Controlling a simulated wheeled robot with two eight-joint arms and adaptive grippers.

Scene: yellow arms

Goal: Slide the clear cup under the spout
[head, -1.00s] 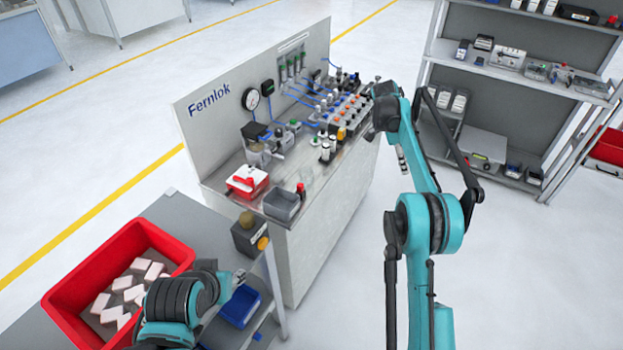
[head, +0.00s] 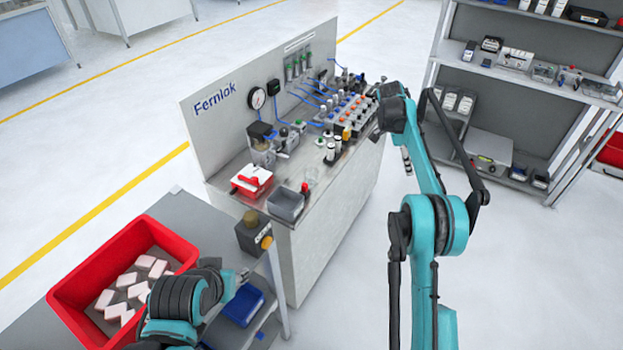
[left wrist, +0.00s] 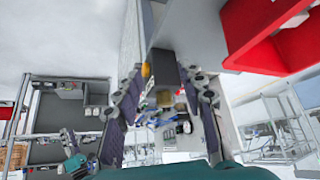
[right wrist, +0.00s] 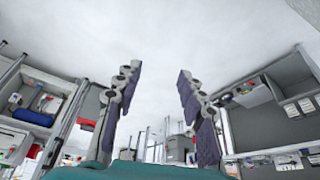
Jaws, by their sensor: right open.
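A small clear cup (head: 311,177) seems to stand on the bench top, just right of a red-capped bottle (head: 304,190); it is faint. Metal fittings (head: 264,154) stand on the bench under the gauge; I cannot tell which part is the spout. My right gripper (head: 406,160) hangs beyond the bench's right side, apart from the cup. In the right wrist view its fingers (right wrist: 158,100) are spread and empty.
A grey bin (head: 286,206) and a red-and-white box (head: 251,180) sit at the bench's near end. Small bottles (head: 331,152) and a valve block (head: 352,115) stand farther back. A red crate (head: 75,285) of pale blocks is at left. Shelves (head: 500,95) stand at right.

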